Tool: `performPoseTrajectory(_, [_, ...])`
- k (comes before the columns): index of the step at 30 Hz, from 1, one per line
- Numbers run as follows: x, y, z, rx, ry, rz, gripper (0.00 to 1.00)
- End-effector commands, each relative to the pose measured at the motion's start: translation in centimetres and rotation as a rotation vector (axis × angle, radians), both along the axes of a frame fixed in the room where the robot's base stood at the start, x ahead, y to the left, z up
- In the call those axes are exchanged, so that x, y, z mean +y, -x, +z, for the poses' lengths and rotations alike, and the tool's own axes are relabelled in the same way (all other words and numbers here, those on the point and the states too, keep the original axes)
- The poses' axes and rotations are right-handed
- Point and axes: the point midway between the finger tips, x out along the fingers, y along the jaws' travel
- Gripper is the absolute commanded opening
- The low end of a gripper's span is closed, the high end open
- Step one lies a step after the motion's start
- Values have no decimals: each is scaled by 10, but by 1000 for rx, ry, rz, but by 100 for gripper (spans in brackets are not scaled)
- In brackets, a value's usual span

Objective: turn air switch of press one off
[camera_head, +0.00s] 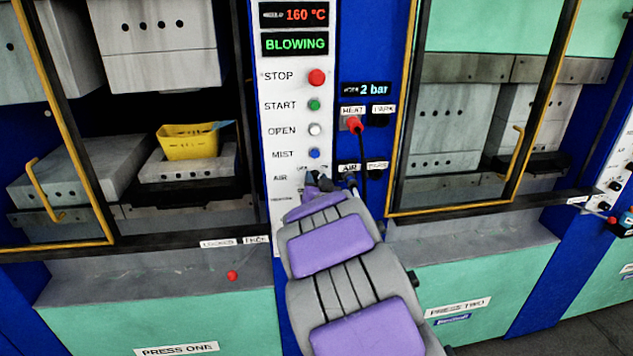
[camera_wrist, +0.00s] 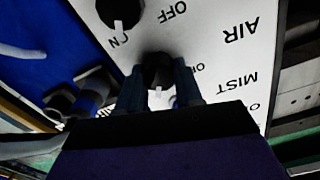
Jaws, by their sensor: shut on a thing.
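The air switch (camera_wrist: 157,68) is a black knob on the white control strip, beside the AIR label. In the wrist view it sits between the two dark fingers of my gripper (camera_wrist: 160,88), which is shut on it. A pale mark shows on the knob at its lower edge, partly between the fingers. In the head view my gripper (camera_head: 320,182) reaches the AIR row and hides most of the switch. The strip's green display (camera_head: 295,43) reads BLOWING. Press one (camera_head: 175,348) is on the left.
Another black knob (camera_wrist: 120,10) is close beside my gripper. The mist button (camera_head: 314,154) is just above the AIR row. A red plug (camera_head: 354,124) with a hanging black cable is to the right.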

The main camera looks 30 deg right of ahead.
Motion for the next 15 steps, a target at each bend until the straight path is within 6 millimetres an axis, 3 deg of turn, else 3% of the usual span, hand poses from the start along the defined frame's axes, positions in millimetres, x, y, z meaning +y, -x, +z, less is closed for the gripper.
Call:
performPoseTrajectory(8, [0, 0, 0, 19, 64, 0, 4])
performPoseTrajectory(15, [0, 0, 0, 65, 225, -1, 4])
